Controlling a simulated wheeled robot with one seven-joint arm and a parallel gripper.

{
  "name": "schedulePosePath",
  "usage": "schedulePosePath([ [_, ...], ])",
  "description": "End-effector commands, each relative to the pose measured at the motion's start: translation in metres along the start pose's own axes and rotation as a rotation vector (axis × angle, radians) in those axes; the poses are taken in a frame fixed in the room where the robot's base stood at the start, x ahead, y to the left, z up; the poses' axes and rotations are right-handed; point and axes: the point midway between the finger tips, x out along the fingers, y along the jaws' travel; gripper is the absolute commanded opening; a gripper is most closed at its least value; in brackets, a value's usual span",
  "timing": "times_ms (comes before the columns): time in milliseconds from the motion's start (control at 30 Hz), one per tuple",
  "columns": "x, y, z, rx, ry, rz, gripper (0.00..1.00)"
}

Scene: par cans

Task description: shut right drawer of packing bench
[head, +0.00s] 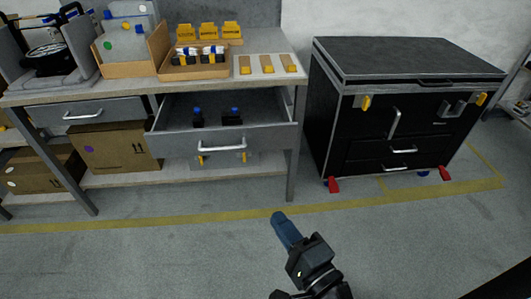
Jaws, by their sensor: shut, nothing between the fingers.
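The packing bench (120,95) stands at the left and centre of the head view. Its right drawer (222,144) is pulled out, with a silver bar handle (217,151) on its grey front. Two small dark items with blue tops (198,117) stand inside the drawer. The left drawer (85,112) looks shut. My gripper (284,227) is at the lower centre, in front of and below the open drawer, apart from it. Its blue fingers are shut and hold nothing.
A black wheeled case (365,150) with red casters stands right of the bench. Cardboard boxes (115,147) sit on the lower shelf. The bench top holds a wooden tray and yellow-labelled items. The grey floor before the bench is clear, crossed by a yellow line (150,222).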

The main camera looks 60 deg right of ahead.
Motion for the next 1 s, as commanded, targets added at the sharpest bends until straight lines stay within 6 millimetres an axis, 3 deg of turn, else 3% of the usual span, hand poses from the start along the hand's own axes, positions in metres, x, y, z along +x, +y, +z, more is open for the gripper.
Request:
schedulePosePath([
  [33, 0.022, 0.017, -0.008, 0.149, 0.048, -0.028, 0.00],
  [200, 0.089, 0.051, -0.039, 0.686, 0.183, -0.133, 0.00],
  [433, 0.159, 0.076, -0.082, 1.227, 0.283, -0.284, 0.00],
  [633, 0.181, 0.081, -0.096, 1.402, 0.305, -0.338, 0.00],
  [767, 0.190, 0.080, -0.101, 1.413, 0.307, -0.342, 0.00],
  [1000, 0.228, 0.076, -0.118, 1.408, 0.306, -0.343, 0.00],
])
